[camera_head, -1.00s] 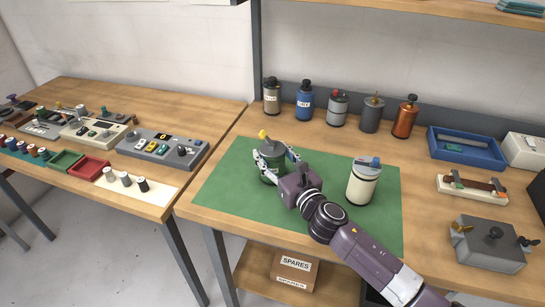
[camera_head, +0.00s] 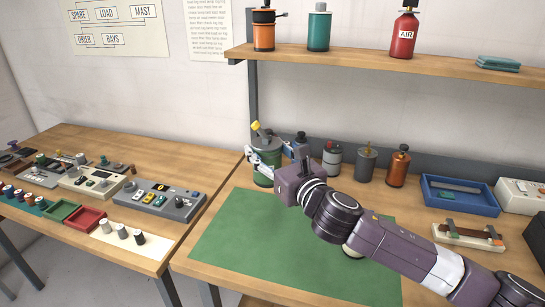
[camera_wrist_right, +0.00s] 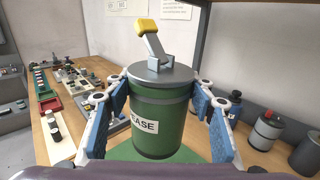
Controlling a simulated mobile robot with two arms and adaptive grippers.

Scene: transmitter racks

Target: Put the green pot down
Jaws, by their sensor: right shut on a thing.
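The green pot (camera_head: 263,178) has a grey lid, a lever with a yellow knob and a white label reading "EASE" in part. My right gripper (camera_head: 264,157) is shut on it, with a finger on each side. In the right wrist view the pot (camera_wrist_right: 165,125) stands upright between the blue finger pads. It appears raised above the back of the green mat (camera_head: 270,235). My left gripper is not in view.
A cream pot (camera_head: 353,251) is mostly hidden behind my right arm. A blue tray (camera_head: 458,195) is at the right, a shelf (camera_head: 400,68) above.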

